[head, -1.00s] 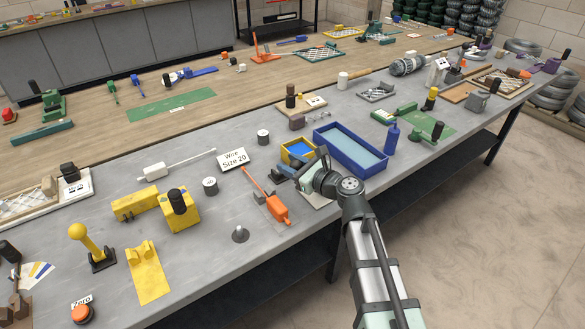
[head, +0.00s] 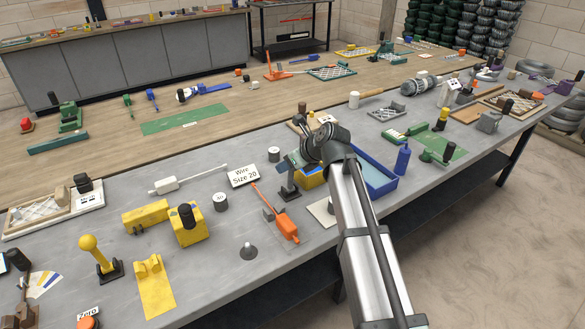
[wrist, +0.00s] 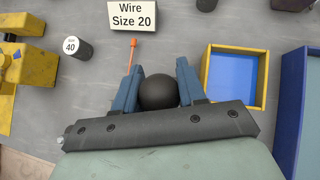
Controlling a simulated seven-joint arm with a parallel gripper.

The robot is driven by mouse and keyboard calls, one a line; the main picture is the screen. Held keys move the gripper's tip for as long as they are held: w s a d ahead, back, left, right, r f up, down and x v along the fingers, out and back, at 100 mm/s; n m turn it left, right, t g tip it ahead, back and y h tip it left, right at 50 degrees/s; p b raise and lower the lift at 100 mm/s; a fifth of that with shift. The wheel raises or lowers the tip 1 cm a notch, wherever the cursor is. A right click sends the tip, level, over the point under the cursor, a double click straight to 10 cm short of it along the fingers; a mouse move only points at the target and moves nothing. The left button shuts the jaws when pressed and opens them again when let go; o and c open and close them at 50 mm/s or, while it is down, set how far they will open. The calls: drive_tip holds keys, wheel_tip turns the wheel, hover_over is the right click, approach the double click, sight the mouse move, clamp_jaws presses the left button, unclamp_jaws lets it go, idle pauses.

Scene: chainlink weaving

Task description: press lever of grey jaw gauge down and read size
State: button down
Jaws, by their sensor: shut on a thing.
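My gripper (head: 293,163) is shut on a dark grey piece (head: 289,188) with a round black knob (wrist: 158,92), which sits between the two blue fingers in the wrist view. In the head view the piece hangs upright below the fingers, its wider foot close to the bench top; I cannot tell if it touches. I cannot tell whether this piece is the grey jaw gauge. A grey block with a black handle (head: 488,122) stands far right. A white sign reading "Wire Size 20" (head: 243,175) stands left of the gripper; it also shows in the wrist view (wrist: 132,16).
An orange tool (head: 288,228) lies just in front of the held piece. A yellow tray with blue inside (wrist: 233,76) and a blue tray (head: 380,186) stand to the right. A pale pad (head: 321,212) lies near the front edge. A cylinder marked 40 (wrist: 77,47) stands left.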

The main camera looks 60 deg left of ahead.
drive_tip(key=shift+a, duration=0.6)
drive_tip(key=shift+f, duration=0.1)
drive_tip(key=c, duration=0.7)
unclamp_jaws()
drive_tip(key=v, duration=1.3)
drive_tip(key=shift+d+r, duration=0.2)
drive_tip(key=shift+d, duration=0.15)
drive_tip(key=shift+w, duration=0.15)
